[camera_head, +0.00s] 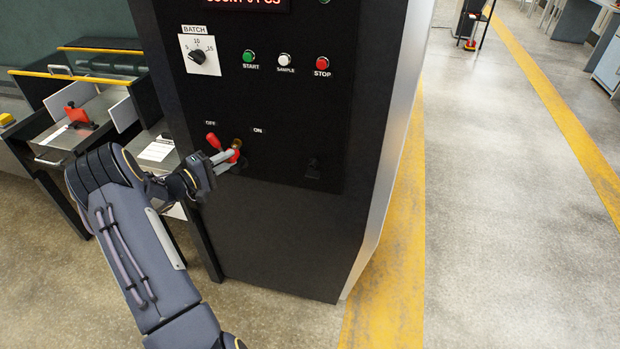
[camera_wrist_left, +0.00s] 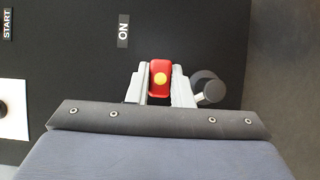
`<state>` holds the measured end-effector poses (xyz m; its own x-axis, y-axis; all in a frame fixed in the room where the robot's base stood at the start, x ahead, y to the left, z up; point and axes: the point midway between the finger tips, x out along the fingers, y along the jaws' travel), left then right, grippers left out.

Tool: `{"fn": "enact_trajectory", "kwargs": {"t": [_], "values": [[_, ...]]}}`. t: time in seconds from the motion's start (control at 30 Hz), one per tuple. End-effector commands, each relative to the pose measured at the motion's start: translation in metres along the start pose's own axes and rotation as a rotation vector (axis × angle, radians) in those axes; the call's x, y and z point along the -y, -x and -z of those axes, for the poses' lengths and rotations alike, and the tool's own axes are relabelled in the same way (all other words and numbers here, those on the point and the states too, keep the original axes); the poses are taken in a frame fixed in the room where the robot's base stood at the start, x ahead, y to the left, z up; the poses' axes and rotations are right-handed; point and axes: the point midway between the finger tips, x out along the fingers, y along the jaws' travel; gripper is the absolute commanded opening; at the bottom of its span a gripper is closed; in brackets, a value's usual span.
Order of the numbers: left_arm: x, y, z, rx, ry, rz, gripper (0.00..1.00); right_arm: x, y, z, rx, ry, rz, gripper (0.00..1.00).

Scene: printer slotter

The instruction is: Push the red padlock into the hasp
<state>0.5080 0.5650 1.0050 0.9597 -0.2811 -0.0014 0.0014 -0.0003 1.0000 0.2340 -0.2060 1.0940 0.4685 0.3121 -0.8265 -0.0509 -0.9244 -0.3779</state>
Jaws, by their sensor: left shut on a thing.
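In the head view my left gripper (camera_head: 226,157) is at the black panel, shut on the padlock (camera_head: 236,154), between and below the OFF and ON labels. A red-ended lever (camera_head: 213,141) stands just left of it. A grey round post (camera_wrist_left: 211,92) is beside the fingers in the wrist view. The hasp is not clearly visible, so I cannot tell how the padlock's shackle sits to it. My right gripper is out of view.
The black cabinet panel (camera_head: 270,100) carries a BATCH dial (camera_head: 197,56) and green, white and red buttons above the gripper. A low bench with a red device (camera_head: 78,117) stands at the left. The floor at the right is open, with yellow stripes.

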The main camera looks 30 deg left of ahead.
Motion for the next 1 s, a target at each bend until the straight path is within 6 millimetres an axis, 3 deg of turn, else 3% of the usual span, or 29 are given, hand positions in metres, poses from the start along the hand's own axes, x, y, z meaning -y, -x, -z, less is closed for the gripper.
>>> {"fn": "enact_trajectory", "kwargs": {"t": [0.57,0.6,0.73,1.0], "values": [[-0.0009,-0.0027,0.0014,0.0,-0.001,-0.001,0.0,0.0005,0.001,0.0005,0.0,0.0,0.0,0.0],[-0.0008,-0.0026,0.0014,0.0,-0.001,-0.001,0.25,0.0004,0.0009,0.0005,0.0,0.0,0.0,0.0],[-0.0006,-0.0025,0.0013,0.0,-0.001,-0.001,0.42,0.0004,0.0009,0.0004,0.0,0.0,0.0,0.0],[0.0001,-0.0018,0.0013,0.0,0.0,0.0,0.45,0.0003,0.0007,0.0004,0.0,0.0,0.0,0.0]]}}
